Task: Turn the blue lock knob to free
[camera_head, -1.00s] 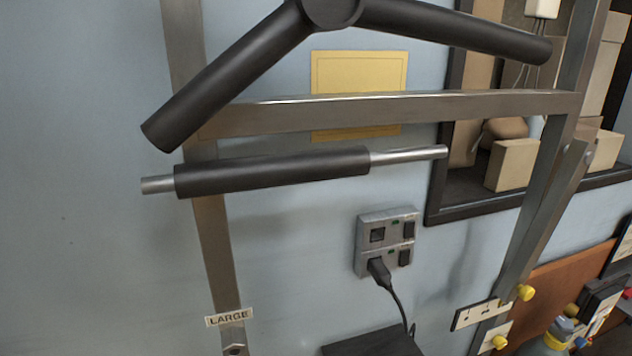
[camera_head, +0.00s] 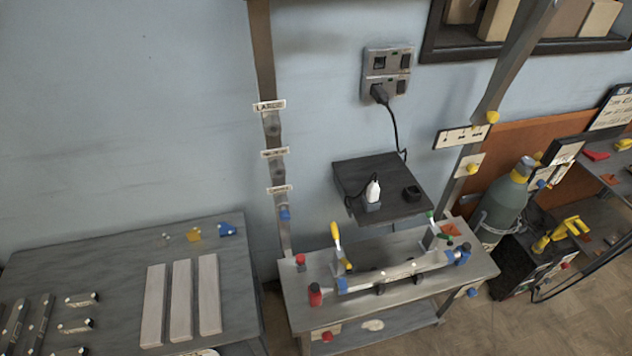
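Several blue parts show, and I cannot tell which one is the lock knob. A small blue knob (camera_head: 285,214) sits on the upright metal post below its lowest label. Blue parts also sit at the left end (camera_head: 342,284) and right end (camera_head: 460,257) of the fixture bar on the middle bench. Another blue knob (camera_head: 472,292) is low on that bench's right side. A blue piece (camera_head: 228,229) lies at the back of the left table. The knobs are too small to read their turn position. Neither of my grippers is in view.
The middle bench (camera_head: 300,318) carries a fixture with a yellow-handled lever (camera_head: 337,240) and red knobs. A dark shelf (camera_head: 362,180) hangs behind it. The left table (camera_head: 90,250) holds pale bars. A grey-green cylinder (camera_head: 503,200) stands right. Floor shows at lower right.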

